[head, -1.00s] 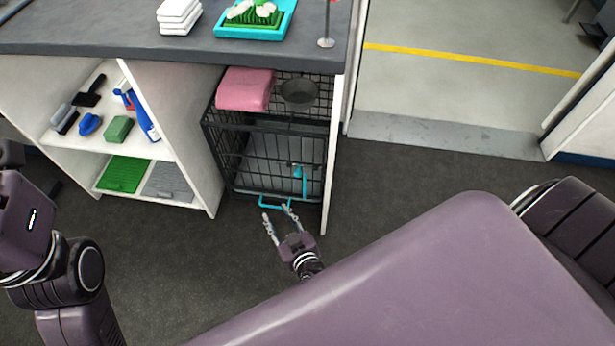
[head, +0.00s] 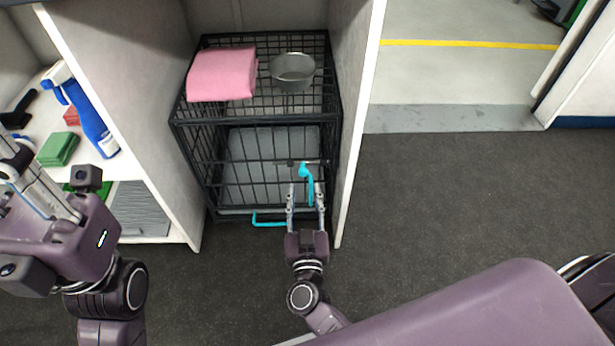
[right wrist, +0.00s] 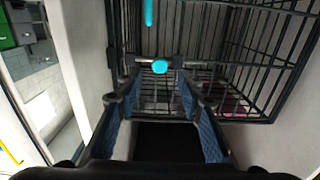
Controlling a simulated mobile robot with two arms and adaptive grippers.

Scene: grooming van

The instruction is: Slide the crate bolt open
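The black wire crate (head: 255,160) stands inside the open cabinet bay. A cyan bolt knob (head: 306,172) on a short metal rod sits at the right of its front door. A cyan loop handle (head: 268,221) is low on the front. My right gripper (head: 306,190) is open in front of the bolt, with one finger on each side of the cyan knob. In the right wrist view the knob (right wrist: 160,67) shows between the fingertips; I cannot tell whether they touch it. My left gripper (head: 30,170) is at the left edge, partly cut off, its opening unclear.
A pink folded towel (head: 222,74) and a grey metal bowl (head: 293,71) rest on the crate top. The white cabinet wall (head: 358,120) stands close to the crate's right side. A shelf with a blue spray bottle (head: 92,122) is at left. The dark floor in front is clear.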

